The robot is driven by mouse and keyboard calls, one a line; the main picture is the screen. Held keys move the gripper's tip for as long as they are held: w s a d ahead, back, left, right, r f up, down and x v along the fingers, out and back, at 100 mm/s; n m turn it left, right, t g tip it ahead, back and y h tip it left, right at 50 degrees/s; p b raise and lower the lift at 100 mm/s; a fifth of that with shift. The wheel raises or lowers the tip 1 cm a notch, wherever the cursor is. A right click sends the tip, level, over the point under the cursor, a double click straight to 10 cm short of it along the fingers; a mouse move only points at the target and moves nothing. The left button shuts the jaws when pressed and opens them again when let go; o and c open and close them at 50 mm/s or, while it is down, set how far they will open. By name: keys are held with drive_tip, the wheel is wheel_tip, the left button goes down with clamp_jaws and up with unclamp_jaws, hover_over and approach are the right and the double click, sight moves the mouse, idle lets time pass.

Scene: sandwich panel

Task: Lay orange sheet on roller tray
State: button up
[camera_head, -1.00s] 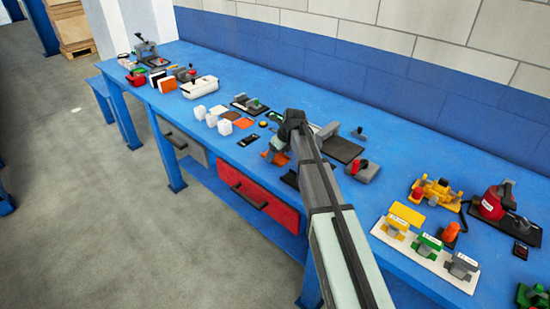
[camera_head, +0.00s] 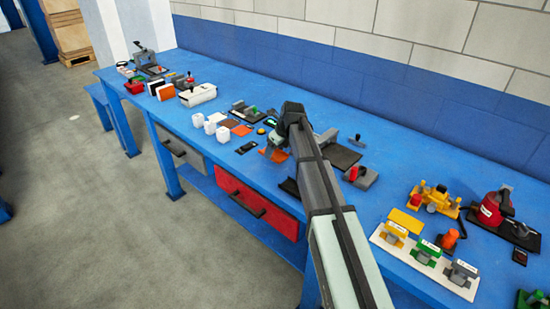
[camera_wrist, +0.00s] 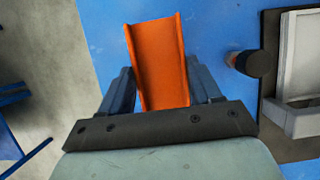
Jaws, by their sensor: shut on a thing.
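My gripper (camera_wrist: 163,82) is shut on the orange sheet (camera_wrist: 158,52), which sticks out beyond the fingers and has raised side edges. In the head view the orange sheet (camera_head: 275,154) shows low beside my gripper, over the blue bench, partly hidden by my arm. Whether it touches the bench is unclear. To the right of my gripper is a dark flat plate (camera_head: 341,157) with a grey part at its back, possibly the roller tray. In the wrist view a pale grey frame on a dark base (camera_wrist: 269,60) stands at the right, apart from the sheet.
White cubes (camera_head: 210,127) and flat brown and orange pieces (camera_head: 241,130) lie to the left on the blue bench (camera_head: 400,165). A grey block with a red knob (camera_head: 360,176) is close on the right. Farther right stands a white strip with coloured blocks (camera_head: 425,262).

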sight(275, 155)
wheel_tip(275, 155, up, 4)
drive_tip(key=shift+f, duration=0.15)
drive_tip(key=shift+d+r, duration=0.15)
drive_tip(key=shift+r, duration=0.1)
drive_tip(key=w+d+r, duration=0.2)
drive_tip(key=w+d, duration=1.3)
drive_tip(key=d, duration=0.1)
drive_tip(key=shift+w, duration=0.15)
drive_tip(key=shift+f, duration=0.15)
drive_tip(key=shift+f, duration=2.35)
drive_tip(key=shift+d+f, duration=0.1)
drive_tip(key=shift+f, duration=1.45)
